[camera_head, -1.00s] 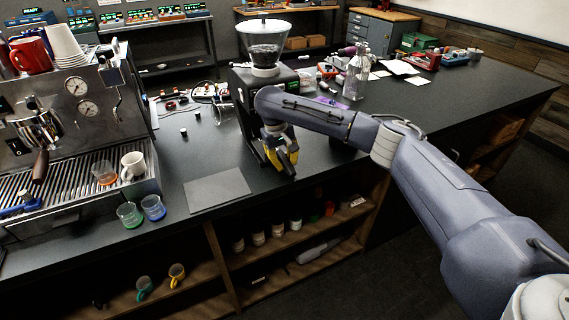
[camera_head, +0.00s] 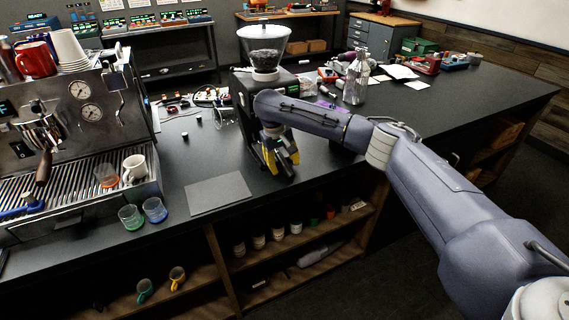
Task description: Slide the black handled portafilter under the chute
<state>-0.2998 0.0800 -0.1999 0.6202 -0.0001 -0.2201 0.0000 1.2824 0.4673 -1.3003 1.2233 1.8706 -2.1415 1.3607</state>
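The grinder (camera_head: 239,92) with its clear hopper (camera_head: 264,46) stands on the dark counter. My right gripper (camera_head: 280,164) is in front of the grinder's base, low over the counter's front edge. Its yellow-padded fingers are spread apart. Dark shapes show between and behind the fingers; I cannot tell whether one is the black handled portafilter. The chute is hidden behind my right wrist. A brown-handled portafilter (camera_head: 43,168) is at the espresso machine (camera_head: 75,120) on the left. My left gripper is not in view.
A grey mat (camera_head: 218,193) lies bare left of my gripper. A white mug (camera_head: 134,168) and an orange cup stand on the drip tray, with green and blue cups (camera_head: 155,209) before it. A glass bottle (camera_head: 356,80) stands right of the grinder. Open shelves lie below.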

